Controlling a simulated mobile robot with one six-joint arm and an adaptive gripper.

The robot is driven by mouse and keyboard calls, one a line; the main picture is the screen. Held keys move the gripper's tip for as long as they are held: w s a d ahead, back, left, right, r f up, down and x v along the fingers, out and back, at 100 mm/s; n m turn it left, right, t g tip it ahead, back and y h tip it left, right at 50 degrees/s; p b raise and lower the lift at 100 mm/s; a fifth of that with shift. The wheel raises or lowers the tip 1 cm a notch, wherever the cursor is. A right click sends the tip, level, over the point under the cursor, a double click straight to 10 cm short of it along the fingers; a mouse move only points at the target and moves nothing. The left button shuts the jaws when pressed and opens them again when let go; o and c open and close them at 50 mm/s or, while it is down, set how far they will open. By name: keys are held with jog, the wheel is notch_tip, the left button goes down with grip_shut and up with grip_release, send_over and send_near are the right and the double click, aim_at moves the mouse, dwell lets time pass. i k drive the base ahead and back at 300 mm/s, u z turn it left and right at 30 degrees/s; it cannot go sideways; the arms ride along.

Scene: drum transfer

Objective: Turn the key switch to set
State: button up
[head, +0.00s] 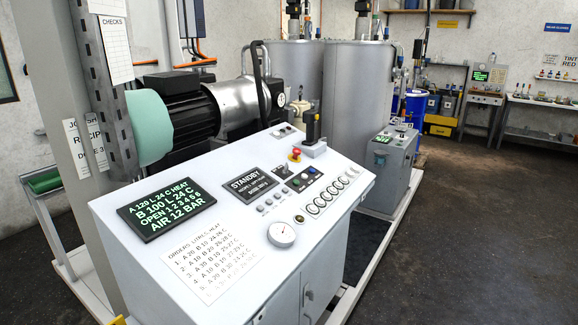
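The white sloped control console (150,214) stands in the foreground. A small round dark and brass-coloured fitting (299,219) on its top, right of the dial gauge, may be the key switch; it is too small to read its position. The middle display (250,184) reads STANDBY. The left display (166,211) shows green lines for A, B, OPEN and AIR. My gripper is not recognisable in this view.
The console top also holds a dial gauge (281,234), a red mushroom button (296,153), a black upright lever (311,126), and rows of buttons. Steel tanks (357,95) and a grey cabinet (392,170) stand behind. The floor at right (480,230) is clear.

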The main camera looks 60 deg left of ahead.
aim_at(284, 172)
jog(key=z, duration=0.1)
jog(key=i, duration=0.95)
jog(key=u, duration=2.6)
jog(key=i, duration=0.95)
jog(key=u, duration=0.05)
